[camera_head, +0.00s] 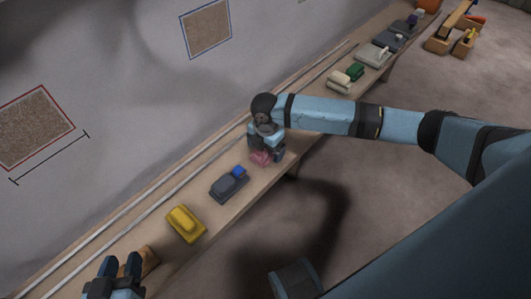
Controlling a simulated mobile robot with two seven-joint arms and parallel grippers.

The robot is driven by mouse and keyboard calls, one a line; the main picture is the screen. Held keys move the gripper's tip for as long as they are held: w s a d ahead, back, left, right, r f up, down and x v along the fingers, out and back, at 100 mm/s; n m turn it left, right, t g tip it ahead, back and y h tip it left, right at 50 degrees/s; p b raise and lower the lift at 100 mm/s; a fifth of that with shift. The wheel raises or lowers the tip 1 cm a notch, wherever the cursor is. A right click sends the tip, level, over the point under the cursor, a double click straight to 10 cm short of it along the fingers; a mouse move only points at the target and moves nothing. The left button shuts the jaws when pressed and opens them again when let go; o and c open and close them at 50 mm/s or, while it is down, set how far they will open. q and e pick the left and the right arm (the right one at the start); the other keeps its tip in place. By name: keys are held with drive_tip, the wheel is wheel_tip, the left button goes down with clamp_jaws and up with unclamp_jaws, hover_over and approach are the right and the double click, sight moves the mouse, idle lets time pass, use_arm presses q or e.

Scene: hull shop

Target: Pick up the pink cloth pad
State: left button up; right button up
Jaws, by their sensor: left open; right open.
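The pink cloth pad (260,158) lies on the long wooden bench, partly hidden under my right gripper. My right gripper (267,155) points down at the pad from above, with its open fingers close around it; I cannot tell whether they touch it. My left gripper (121,262) is open at the lower left, near the front end of the bench and well away from the pad.
The narrow bench (158,241) runs diagonally along the wall. A grey block with a blue piece (229,184) and a yellow block (185,224) lie nearer. Green-and-cream (346,77) and grey (372,55) pieces lie farther along. A brown block (150,259) is beside my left gripper.

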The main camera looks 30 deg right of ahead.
drive_tip(key=shift+f, duration=0.45)
use_arm(q)
drive_tip(key=shift+w+d+r, duration=0.1)
drive_tip(key=shift+r, duration=0.25)
use_arm(e)
drive_tip(key=c, duration=1)
drive_tip(key=shift+r, duration=0.1)
drive_tip(key=shift+r, duration=0.25)
wheel_tip(320, 180, up, 8)
drive_tip(key=p, duration=0.2)
drive_tip(key=shift+f+p, duration=0.15)
drive_tip(key=shift+p, duration=0.2)
use_arm(q)
drive_tip(key=f+p, duration=0.1)
drive_tip(key=s+a+f+g+y+p, duration=0.1)
drive_tip(key=s+a+f+g, duration=0.1)
drive_tip(key=shift+a+f+y+p, duration=0.25)
drive_tip(key=shift+f+y+p, duration=0.05)
drive_tip(key=shift+p, duration=0.1)
use_arm(e)
wheel_tip(320, 180, up, 12)
drive_tip(key=shift+f, duration=0.15)
drive_tip(key=shift+o, duration=0.3)
